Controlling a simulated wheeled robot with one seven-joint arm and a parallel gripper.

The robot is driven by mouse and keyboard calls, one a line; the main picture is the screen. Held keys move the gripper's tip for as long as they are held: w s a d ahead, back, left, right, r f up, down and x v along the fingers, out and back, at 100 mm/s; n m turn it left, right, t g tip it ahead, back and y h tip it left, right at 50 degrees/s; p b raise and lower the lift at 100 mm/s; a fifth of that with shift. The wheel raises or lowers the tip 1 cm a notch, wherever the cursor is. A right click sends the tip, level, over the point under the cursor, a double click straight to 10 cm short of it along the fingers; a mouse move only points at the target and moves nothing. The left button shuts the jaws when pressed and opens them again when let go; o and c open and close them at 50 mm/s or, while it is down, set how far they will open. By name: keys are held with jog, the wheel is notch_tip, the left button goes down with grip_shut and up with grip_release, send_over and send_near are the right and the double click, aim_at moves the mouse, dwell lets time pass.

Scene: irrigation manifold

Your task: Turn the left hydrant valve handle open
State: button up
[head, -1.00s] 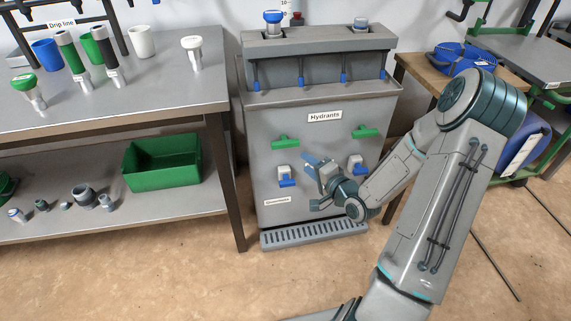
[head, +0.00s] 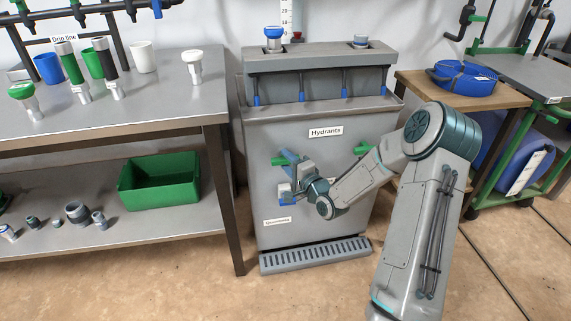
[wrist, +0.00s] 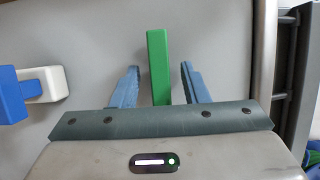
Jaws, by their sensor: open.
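The left hydrant valve handle is a green bar (head: 278,161) on the front of the grey hydrant cabinet (head: 290,225). In the head view my gripper (head: 289,158) is at this handle and hides most of it. In the wrist view the green handle (wrist: 157,62) stands between the two blue fingers of my gripper (wrist: 160,70). The gripper is open, with a gap on each side of the bar. The right green handle (head: 363,148) is partly visible beyond my arm. The left blue and white outlet (head: 286,195) sits below; it also shows in the wrist view (wrist: 20,90).
A grey workbench (head: 120,125) with cups and fittings stands left, with a green bin (head: 160,182) on its shelf. A drip grate (head: 315,255) lies at the cabinet's foot. A wooden table (head: 465,98) stands right. The floor in front is clear.

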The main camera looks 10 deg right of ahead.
jog(key=shift+w+a, duration=0.25)
jog(key=shift+w, duration=0.35)
grip_shut()
